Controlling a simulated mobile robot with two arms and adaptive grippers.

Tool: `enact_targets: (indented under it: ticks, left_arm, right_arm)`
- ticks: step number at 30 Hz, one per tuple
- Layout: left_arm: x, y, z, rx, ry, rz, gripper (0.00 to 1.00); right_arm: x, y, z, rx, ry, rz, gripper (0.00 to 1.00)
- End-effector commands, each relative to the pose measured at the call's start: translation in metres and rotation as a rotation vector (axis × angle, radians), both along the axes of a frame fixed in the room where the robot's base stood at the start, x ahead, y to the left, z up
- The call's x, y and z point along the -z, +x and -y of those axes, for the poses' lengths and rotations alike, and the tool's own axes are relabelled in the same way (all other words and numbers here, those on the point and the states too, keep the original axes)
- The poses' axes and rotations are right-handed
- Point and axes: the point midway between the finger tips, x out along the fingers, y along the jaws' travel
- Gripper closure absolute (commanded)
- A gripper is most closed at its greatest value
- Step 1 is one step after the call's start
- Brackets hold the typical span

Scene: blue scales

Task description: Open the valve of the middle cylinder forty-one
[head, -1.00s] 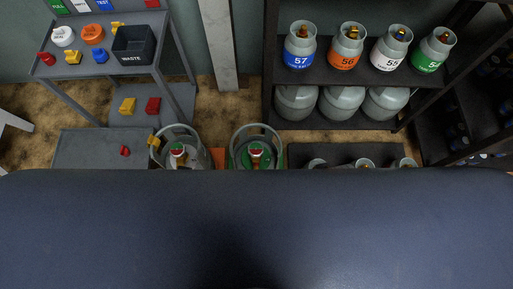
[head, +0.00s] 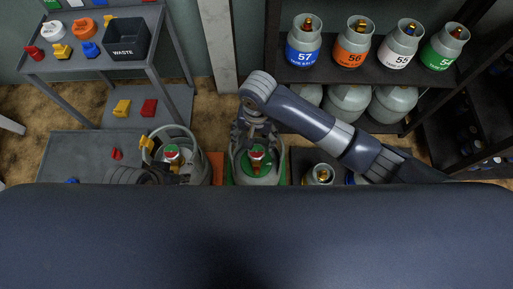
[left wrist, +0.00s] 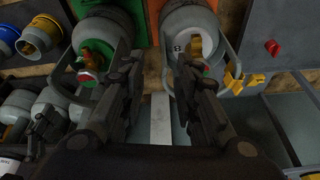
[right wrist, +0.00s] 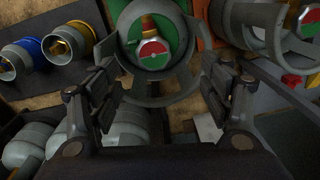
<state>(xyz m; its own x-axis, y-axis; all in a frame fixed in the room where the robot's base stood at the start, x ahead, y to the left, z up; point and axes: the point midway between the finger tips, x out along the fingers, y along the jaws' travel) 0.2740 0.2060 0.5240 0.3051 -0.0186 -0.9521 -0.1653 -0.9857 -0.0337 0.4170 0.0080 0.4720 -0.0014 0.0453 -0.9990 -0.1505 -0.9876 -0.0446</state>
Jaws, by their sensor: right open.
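A cylinder with a green top (head: 270,178) stands upright in the middle of the floor row; no number on it is readable. Its valve knob (head: 257,155) has a red and green face, which shows large in the right wrist view (right wrist: 152,55). My right gripper (right wrist: 160,72) is open, with its fingers apart and the knob ahead between them, not gripped. In the head view it hangs just above this cylinder. My left gripper (left wrist: 155,72) is open and empty near the grey cylinder (left wrist: 185,20) to the left; the head view mostly hides it.
The grey left cylinder (head: 195,145) has a yellow piece (head: 147,143) on its collar. A cylinder with a yellow collar (head: 319,175) stands right of the middle one. A shelf with numbered cylinders (head: 380,75) is behind. A cart with a waste bin (head: 126,40) is back left.

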Motion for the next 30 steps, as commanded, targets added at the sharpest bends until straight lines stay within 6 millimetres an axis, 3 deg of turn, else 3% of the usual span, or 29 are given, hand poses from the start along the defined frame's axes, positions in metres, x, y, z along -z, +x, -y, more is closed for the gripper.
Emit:
enact_targets:
  ticks: [5,11,20,30]
  left_arm:
    - [0.002,0.000,0.000,0.000,0.000,0.000,0.71]
    - [0.014,0.000,0.000,0.000,0.000,0.000,0.71]
    - [0.000,0.059,0.018,0.021,-0.053,0.260,0.71]
    - [-0.038,0.118,0.038,0.044,-0.121,0.572,0.71]
  right_arm:
    - [0.004,0.011,0.008,0.045,-0.049,-0.001,0.28]
    - [0.031,0.010,0.009,0.048,-0.051,-0.003,0.28]
    - [0.064,0.011,0.008,0.046,-0.047,0.000,0.28]
    - [0.094,0.011,0.008,0.046,-0.048,0.000,0.28]
